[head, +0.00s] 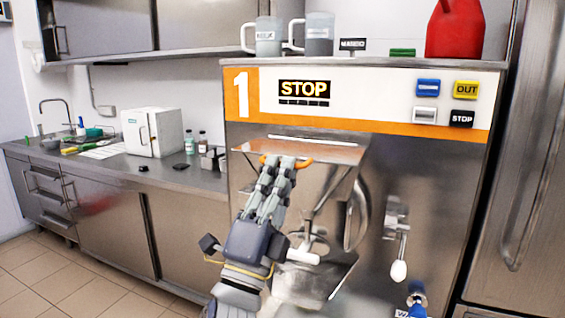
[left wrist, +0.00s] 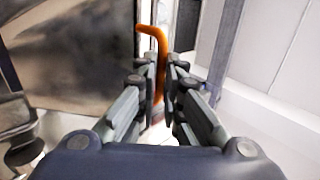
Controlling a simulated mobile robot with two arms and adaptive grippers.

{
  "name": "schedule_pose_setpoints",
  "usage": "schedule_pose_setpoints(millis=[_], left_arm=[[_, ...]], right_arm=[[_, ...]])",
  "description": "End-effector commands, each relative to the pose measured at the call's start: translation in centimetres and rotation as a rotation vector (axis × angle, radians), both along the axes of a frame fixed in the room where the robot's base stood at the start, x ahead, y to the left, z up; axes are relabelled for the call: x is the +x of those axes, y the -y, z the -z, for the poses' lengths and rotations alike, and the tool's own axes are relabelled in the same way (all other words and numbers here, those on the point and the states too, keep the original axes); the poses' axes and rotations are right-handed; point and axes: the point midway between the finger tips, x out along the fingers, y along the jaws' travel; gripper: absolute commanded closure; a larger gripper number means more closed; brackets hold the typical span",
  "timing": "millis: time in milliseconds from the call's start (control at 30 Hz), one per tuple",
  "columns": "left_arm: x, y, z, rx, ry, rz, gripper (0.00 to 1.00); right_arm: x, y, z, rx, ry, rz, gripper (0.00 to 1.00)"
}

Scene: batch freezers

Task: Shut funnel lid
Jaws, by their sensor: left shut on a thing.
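The funnel lid (head: 335,152) is a thin shiny metal plate on the front of the batch freezer (head: 400,150). It stands raised, jutting out almost flat above the funnel opening (head: 312,245). Its orange handle (head: 304,162) is at the front edge. My left gripper (head: 279,165) is shut on the handle and hides part of it. In the left wrist view the handle (left wrist: 152,36) runs between the fingers of my left gripper (left wrist: 162,75). My right gripper is out of view.
A lever with a white knob (head: 398,271) hangs to the right of the funnel. A counter (head: 190,178) with a white box (head: 152,132) and small bottles is at the left. Jugs (head: 268,36) and a red can (head: 455,30) stand on the freezer.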

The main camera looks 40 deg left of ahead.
Motion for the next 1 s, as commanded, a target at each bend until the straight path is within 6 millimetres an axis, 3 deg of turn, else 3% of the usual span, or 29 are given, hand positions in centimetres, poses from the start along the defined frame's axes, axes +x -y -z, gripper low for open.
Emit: schedule_pose_setpoints(millis=[33,667,700,767,1000], left_arm=[[0.52,-0.36,1.02,-0.020,-0.018,0.000,1.00],[-0.12,-0.10,1.45,-0.009,0.005,0.005,1.00],[-0.12,-0.09,1.45,-0.010,0.005,0.006,0.83],[-0.13,-0.09,1.45,-0.009,0.005,0.005,0.71],[-0.17,-0.15,1.30,-0.006,0.007,0.001,0.71]], right_arm=[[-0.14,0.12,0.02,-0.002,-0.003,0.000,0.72],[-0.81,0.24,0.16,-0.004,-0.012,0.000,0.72],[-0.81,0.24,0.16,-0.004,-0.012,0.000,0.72],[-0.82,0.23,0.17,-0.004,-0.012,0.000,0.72],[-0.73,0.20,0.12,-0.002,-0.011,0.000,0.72]])
